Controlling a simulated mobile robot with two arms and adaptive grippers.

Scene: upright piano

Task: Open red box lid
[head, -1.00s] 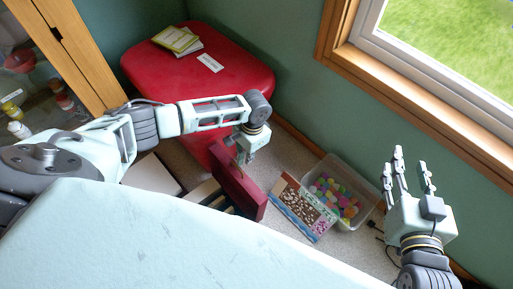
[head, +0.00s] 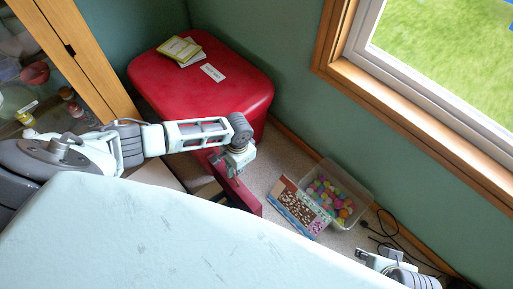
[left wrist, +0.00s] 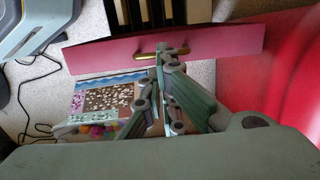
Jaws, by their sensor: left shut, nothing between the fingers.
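A big rounded red box (head: 165,75) stands against the back wall in the head view, its top down. A dark red panel (head: 245,196) stands in front of it, partly hidden by my body. In the left wrist view this panel (left wrist: 100,57) spans the picture and carries a brass handle (left wrist: 150,54). My left gripper (head: 220,166) is at the panel in the head view. Its shut, empty fingers also show by the handle in the left wrist view (left wrist: 165,56); contact is unclear. My right gripper (head: 364,256) is partly visible at the lower right, away from both.
Booklets (head: 181,49) and a white card (head: 212,73) lie on the red box. A clear bin (head: 363,186) of coloured balls and a patterned flat box (head: 290,207) stand right of the panel. Black cables (head: 395,232) lie on the floor. A shelf stands left.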

